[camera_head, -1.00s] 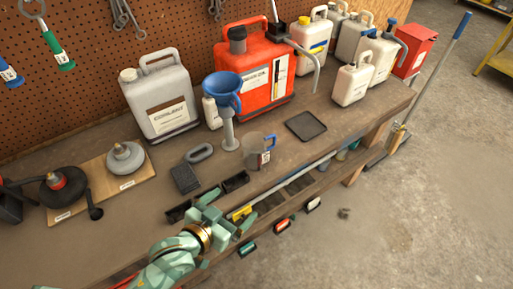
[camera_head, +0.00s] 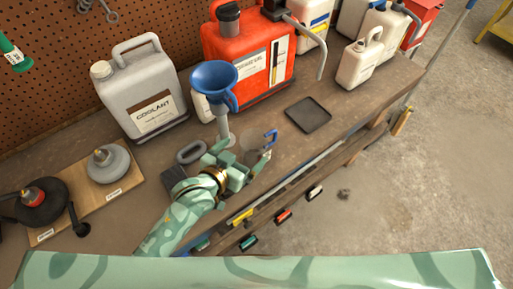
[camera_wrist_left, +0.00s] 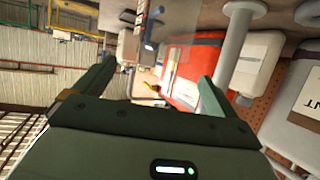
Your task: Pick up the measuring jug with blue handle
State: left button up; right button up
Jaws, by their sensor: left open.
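The measuring jug (camera_head: 251,142) is a clear grey vessel with a blue handle (camera_head: 271,137) on its right side. It stands upright on the bench, right of the blue funnel (camera_head: 214,76). My left gripper (camera_head: 242,163) is open at the jug's near side and partly covers its lower part in the head view. Whether the fingers touch the jug cannot be told. My right gripper is not in view.
A grey coolant can (camera_head: 144,95) and a red can (camera_head: 249,50) stand behind. A black tray (camera_head: 308,114) lies right of the jug. A grey ring-shaped item (camera_head: 190,151) lies left of my gripper. The bench's front edge is close.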

aim_at(260, 134)
pick_arm(q)
jog(key=x, duration=0.3)
jog(key=shift+w+f, duration=0.2)
jog(key=shift+w, duration=0.15)
jog(key=b+x, duration=0.2)
jog(key=x, duration=0.3)
jog(key=shift+w, duration=0.1)
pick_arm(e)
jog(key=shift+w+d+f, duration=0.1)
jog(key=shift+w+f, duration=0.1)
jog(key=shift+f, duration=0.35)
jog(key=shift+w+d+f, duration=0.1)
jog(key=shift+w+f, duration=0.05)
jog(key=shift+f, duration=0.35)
pick_arm(q)
jog(key=shift+c, duration=1.2)
jog(key=c, duration=1.1)
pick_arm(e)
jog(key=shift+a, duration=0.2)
pick_arm(q)
jog(key=shift+r, duration=0.15)
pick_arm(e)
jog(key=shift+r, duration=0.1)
